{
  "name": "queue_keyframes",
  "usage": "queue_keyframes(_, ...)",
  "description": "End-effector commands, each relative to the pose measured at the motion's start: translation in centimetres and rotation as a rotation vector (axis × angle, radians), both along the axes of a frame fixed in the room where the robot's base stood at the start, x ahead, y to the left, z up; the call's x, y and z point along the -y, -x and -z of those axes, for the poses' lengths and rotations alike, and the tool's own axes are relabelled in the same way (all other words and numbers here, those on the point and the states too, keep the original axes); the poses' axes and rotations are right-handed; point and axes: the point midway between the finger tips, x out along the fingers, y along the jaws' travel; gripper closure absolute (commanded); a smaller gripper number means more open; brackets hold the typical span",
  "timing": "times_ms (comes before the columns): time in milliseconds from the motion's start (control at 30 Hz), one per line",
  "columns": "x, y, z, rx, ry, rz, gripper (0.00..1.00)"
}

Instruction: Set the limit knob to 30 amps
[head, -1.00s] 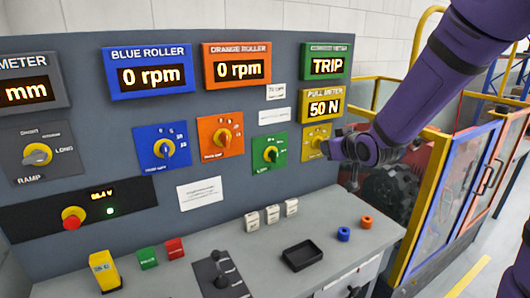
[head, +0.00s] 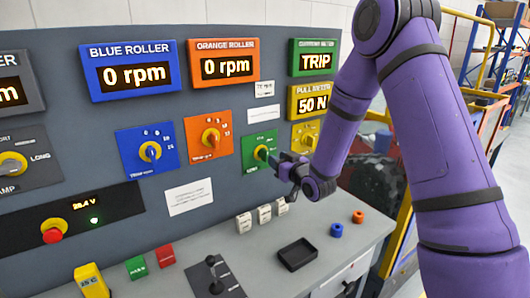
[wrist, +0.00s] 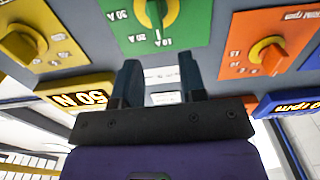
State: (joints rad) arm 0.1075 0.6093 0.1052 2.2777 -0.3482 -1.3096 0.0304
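The limit knob (head: 261,153) is on a green panel (head: 252,141) with amp markings. In the wrist view the panel (wrist: 193,22) appears upside down, with 30 A and 10 A legible and another mark between them. The knob (wrist: 155,10) is partly cut off by the top edge; a pale pointer line shows near the middle and 10 A marks. My gripper (wrist: 160,68) is open and empty, its dark fingers apart and short of the knob in the picture. In the head view, my gripper (head: 281,163) is close by the knob's lower right; contact cannot be told.
The green-framed display (head: 315,62) reads TRIP. The yellow display (head: 313,102) reads 50 N. A yellow panel knob (head: 308,139) is to the right, an orange panel knob (head: 210,137) to the left. White blocks (head: 264,214) and a black tray (head: 297,254) are on the bench below.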

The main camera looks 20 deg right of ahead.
Motion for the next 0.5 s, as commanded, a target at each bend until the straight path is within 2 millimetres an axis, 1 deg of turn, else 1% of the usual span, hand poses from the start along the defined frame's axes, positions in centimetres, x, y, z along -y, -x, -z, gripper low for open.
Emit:
queue_keyframes(33,-0.3,-0.9,0.0,0.002,-0.001,-0.001,0.62)
queue_keyframes(100,-0.7,-2.2,0.0,0.001,0.0,0.0,0.62)
queue_keyframes(300,-1.7,-5.2,0.0,0.001,0.0,0.0,0.62)
queue_keyframes(500,-2.2,-6.8,0.0,0.0,0.001,0.0,0.62)
